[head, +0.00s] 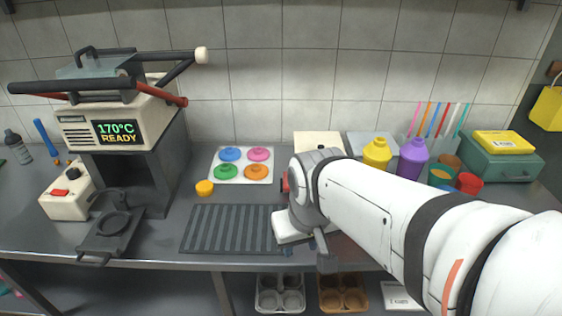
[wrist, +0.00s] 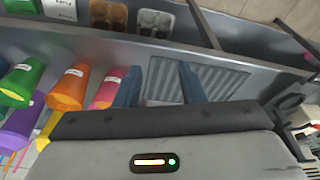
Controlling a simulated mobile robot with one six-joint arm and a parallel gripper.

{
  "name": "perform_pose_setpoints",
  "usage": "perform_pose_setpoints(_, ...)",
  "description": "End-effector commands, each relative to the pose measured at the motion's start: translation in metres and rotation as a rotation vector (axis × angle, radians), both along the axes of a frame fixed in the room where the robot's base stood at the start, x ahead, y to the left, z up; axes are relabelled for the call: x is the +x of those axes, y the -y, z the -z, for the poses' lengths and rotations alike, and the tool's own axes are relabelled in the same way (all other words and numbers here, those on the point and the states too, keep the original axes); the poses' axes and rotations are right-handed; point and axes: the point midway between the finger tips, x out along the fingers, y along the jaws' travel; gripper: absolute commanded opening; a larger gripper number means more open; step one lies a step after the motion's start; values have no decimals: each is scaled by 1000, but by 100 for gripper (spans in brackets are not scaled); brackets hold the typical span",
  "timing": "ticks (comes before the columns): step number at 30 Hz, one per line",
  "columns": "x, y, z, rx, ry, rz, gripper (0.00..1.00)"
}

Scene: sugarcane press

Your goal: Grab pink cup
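The pink cup (wrist: 108,90) shows in the wrist view, tilted in the picture, with a small label. It is just left of my gripper's left finger, outside the gap between the fingers. I cannot tell whether the finger touches it. My gripper (wrist: 158,80) is open, its two blue fingers apart, with only the counter and a ridged mat seen between them. I cannot make out the pink cup in the head view, where my white arm covers part of the counter.
An orange cup (wrist: 68,90) and a green cup (wrist: 22,80) stand left of the pink one. The ridged mat (head: 232,229) lies mid-counter. A lid tray (head: 215,177) sits behind it. Yellow (head: 377,154) and purple (head: 411,159) bottles stand at the back right.

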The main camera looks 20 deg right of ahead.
Motion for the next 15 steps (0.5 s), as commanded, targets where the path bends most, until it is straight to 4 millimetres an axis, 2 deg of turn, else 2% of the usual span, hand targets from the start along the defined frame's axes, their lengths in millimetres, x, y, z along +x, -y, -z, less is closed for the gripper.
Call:
perform_pose_setpoints(1,0,0,0,-1,0,1,40)
perform_pose_setpoints(5,12,7,-2,-12,3,53,51)
perform_pose_setpoints(7,27,23,-3,-26,7,129,57)
perform_pose_setpoints(11,67,53,-2,-60,37,311,67)
perform_pose_setpoints(15,111,86,7,-78,84,499,79)
